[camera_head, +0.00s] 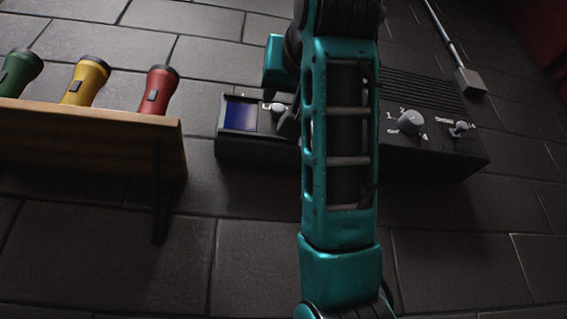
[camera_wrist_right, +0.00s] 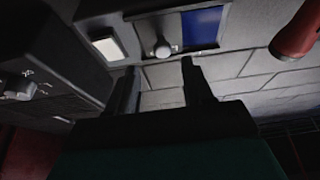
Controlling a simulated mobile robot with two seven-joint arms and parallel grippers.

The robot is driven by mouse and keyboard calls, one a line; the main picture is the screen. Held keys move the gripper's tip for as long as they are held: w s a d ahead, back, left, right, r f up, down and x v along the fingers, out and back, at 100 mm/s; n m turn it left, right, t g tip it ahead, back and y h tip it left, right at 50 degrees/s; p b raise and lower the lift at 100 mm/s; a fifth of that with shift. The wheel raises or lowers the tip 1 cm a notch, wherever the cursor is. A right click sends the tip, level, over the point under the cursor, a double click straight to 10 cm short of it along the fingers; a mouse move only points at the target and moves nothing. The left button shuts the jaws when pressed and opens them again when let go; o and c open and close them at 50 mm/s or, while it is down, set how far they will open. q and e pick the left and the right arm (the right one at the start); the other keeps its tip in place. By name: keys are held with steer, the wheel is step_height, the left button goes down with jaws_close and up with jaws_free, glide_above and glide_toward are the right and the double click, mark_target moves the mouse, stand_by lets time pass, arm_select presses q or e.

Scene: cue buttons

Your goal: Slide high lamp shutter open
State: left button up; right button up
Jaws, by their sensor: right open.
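A dark wall unit holds a blue panel (camera_head: 241,115) with a small grey knob (camera_head: 278,107) to its right. I take this to be the lamp shutter unit, but cannot be sure. In the right wrist view the blue panel (camera_wrist_right: 203,28), the knob (camera_wrist_right: 161,48) and a pale square (camera_wrist_right: 108,46) lie in one row. My right gripper (camera_wrist_right: 160,85) is open and empty, its two fingers apart and pointing toward the unit, with the knob framed between them. In the head view my right arm hides the unit's right part and most of this gripper. My left gripper is not in view.
A wooden shelf (camera_head: 85,125) at left carries a green flashlight (camera_head: 20,72), a yellow one (camera_head: 85,80) and a red one (camera_head: 158,90). Right of my arm is a dark control box (camera_head: 435,150) with a dial (camera_head: 410,122) and a small switch (camera_head: 459,128).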

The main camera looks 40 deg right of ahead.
steer(key=b+v, duration=0.1)
steer(key=v, duration=0.6)
steer(key=shift+r, duration=0.1)
stand_by(0.4)
